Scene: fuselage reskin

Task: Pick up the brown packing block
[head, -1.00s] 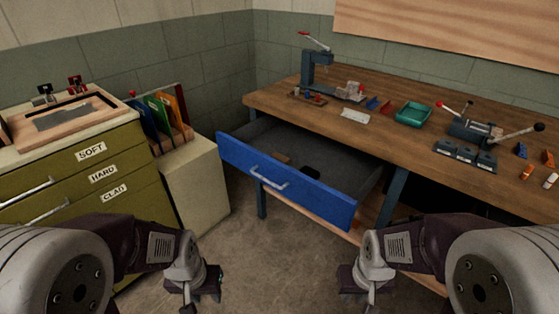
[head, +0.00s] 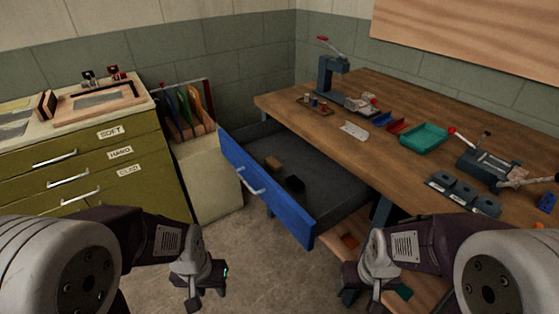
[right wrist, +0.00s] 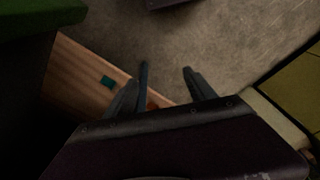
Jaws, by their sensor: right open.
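The brown packing block (head: 273,162) lies inside the open blue drawer (head: 265,190), near the drawer's front panel. A black block (head: 294,183) lies in the drawer to its right and nearer to me. My left gripper (head: 205,290) hangs low over the floor, in front of and below the drawer; its jaw opening is not clear. My right gripper (head: 358,290) hangs low to the right of the drawer front, apart from the blocks. In the right wrist view its two fingers (right wrist: 166,75) are spread with nothing between them. The brown block is not in that view.
The wooden bench (head: 385,150) stands above and right of the drawer. It carries a press (head: 332,75), a green tray (head: 424,137) and a clamp fixture (head: 487,165). A lower wooden shelf (head: 418,268) is under it. An olive cabinet (head: 100,165) stands left. Floor between is clear.

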